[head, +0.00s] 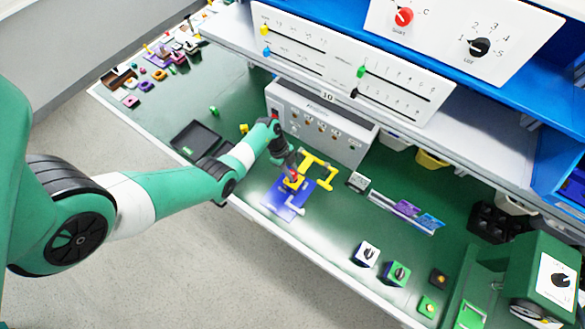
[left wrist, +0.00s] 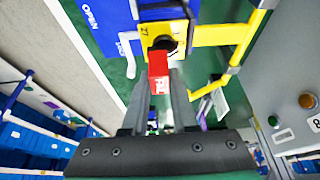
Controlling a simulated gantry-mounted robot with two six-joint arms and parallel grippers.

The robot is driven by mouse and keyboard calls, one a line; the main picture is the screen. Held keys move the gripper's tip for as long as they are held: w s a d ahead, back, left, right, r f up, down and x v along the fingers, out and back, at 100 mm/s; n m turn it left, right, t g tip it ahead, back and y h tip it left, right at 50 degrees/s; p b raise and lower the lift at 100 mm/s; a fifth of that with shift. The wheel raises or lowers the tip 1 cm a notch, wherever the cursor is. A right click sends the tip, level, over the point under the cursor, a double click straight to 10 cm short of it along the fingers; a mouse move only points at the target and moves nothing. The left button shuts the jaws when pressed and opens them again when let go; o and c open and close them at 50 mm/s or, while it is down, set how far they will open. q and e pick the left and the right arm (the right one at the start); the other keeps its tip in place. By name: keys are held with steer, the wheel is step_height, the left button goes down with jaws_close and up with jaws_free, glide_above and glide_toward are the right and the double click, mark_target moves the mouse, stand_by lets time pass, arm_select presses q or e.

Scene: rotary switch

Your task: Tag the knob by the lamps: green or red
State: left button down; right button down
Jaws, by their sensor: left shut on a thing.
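My left gripper (head: 293,177) reaches down over a yellow switch block (head: 297,185) that sits on a blue plate (head: 278,203). In the left wrist view, my left gripper (left wrist: 158,88) is shut on a red tag (left wrist: 159,72) with white lettering. The tag's far end is right at the dark knob (left wrist: 163,43) on the yellow block; I cannot tell whether they touch. A grey tester box (head: 322,122) with a row of small lamps stands behind. In the left wrist view, an orange lamp (left wrist: 306,101) and a green lamp (left wrist: 273,121) show. My right gripper is not in view.
A yellow jointed bracket (head: 321,170) stands beside the block, close to my gripper. Black trays (head: 195,139) lie to the left. Several knob blocks (head: 367,254) stand at the front right. A shelf with slider panels overhangs the back.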

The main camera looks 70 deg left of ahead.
arm_select(q)
steer(key=shift+f+b, duration=0.7)
steer(key=shift+f, duration=0.2)
steer(key=c, duration=0.6)
jaws_free()
steer(key=p+v, duration=0.5)
steer(key=v, duration=0.6)
steer(key=shift+a+r, duration=0.1)
steer(key=shift+r, duration=0.2)
step_height(320, 180, up, 9)
steer(key=p, duration=1.1)
